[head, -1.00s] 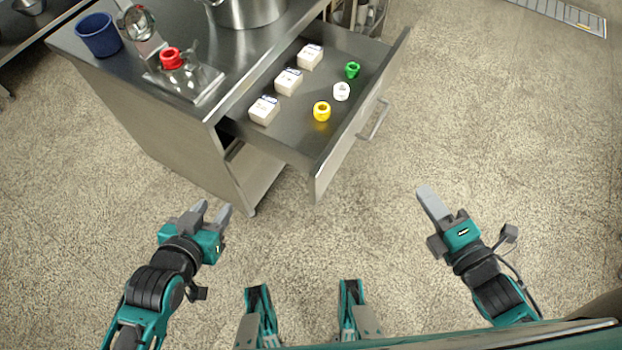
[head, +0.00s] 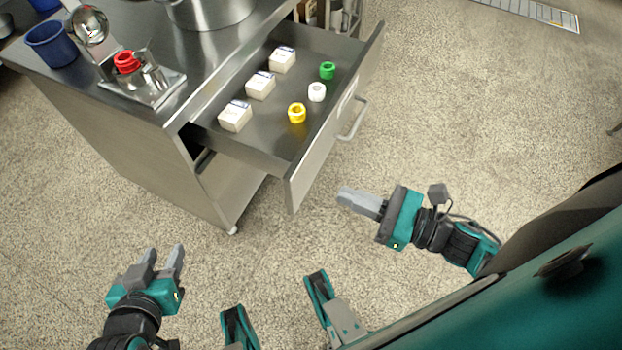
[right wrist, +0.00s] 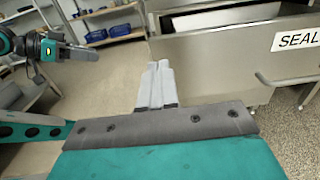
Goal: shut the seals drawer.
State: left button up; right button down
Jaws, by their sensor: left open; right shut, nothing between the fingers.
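The seals drawer (head: 325,152) is pulled out from the steel cabinet, with its bar handle (head: 354,120) on the front. In the right wrist view its front (right wrist: 222,58) shows a label beginning "SEAL". My left gripper (head: 165,254) is open and empty, at the lower left, away from the cabinet.
The cabinet top (head: 205,55) holds a blue cup (head: 51,44), a steel pot (head: 205,10) and a metal device with a red ring (head: 127,62). Open floor lies around the drawer. A floor grate (head: 530,12) is at the top right.

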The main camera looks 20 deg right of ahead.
aim_at(296, 175)
jog(key=x, duration=0.7)
jog(key=shift+w, duration=0.15)
pick_arm(q)
jog(key=shift+s+f, duration=0.2)
jog(key=shift+f, duration=0.35)
pick_arm(e)
jog(key=shift+w+a, duration=0.3)
jog(key=shift+a, duration=0.05)
pick_arm(q)
jog(key=shift+d, duration=0.1)
pick_arm(e)
jog(key=shift+w+a+b, duration=0.2)
jog(key=shift+w+b, duration=0.05)
jog(key=shift+b, duration=0.05)
pick_arm(q)
jog(key=shift+w+a+f+b, duration=0.15)
jog(key=shift+w+f+b, duration=0.2)
jog(key=shift+w+b, duration=0.4)
jog(key=shift+w+a+f+b, duration=0.1)
jog(key=shift+w+f+b, duration=0.3)
jog(key=shift+b, duration=0.65)
pick_arm(e)
jog(key=x, duration=2.1)
jog(key=shift+w, duration=0.2)
